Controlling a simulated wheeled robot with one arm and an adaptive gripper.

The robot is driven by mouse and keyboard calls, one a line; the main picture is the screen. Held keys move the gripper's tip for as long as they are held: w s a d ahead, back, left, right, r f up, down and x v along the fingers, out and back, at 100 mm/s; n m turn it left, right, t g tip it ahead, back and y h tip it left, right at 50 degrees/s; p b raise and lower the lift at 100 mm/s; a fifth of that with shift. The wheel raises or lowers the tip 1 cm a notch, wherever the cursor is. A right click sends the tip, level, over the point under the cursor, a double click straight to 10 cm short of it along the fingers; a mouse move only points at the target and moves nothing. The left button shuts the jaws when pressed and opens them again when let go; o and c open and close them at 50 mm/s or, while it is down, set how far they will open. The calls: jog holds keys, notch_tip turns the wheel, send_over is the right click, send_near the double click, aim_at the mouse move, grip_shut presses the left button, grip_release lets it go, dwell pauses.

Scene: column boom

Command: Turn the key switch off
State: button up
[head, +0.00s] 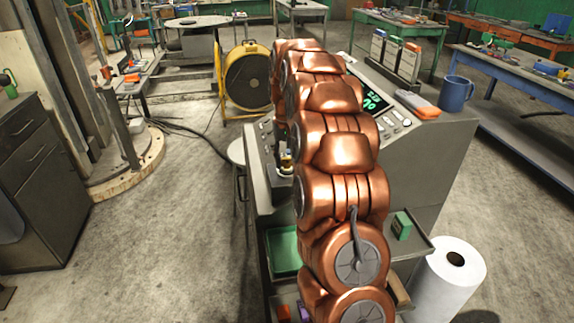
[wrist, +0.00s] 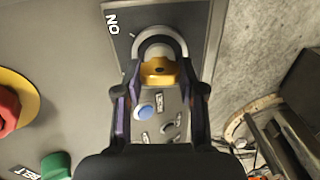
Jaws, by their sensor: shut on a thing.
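The key switch (wrist: 160,42) shows in the wrist view as a pale metal ring on a dark plate, with white "ON" lettering (wrist: 112,22) upside down at its upper left. A yellow key grip (wrist: 158,72) sits at the ring's lower side. My gripper (wrist: 160,84) is shut on the yellow key grip, with one dark finger on each side of it. How far the key is turned is hard to tell. In the head view my copper arm reaches over the grey console (head: 436,160) and hides most of the switch area.
A red button on a yellow base (wrist: 8,110) and a green button (wrist: 56,166) are left of my gripper. A blue button (wrist: 144,111) shows between the fingers.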

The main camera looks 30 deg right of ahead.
jog(key=n+b, duration=0.1)
jog(key=n, duration=0.3)
jog(key=shift+a+n+b, duration=0.1)
jog(key=shift+n+b, duration=0.2)
jog(key=shift+n, duration=1.8)
jog(key=o, duration=1.1)
jog(key=shift+o, duration=0.2)
jog(key=shift+r, duration=0.1)
notch_tip(320, 180, up, 6)
jog(key=shift+r, duration=0.7)
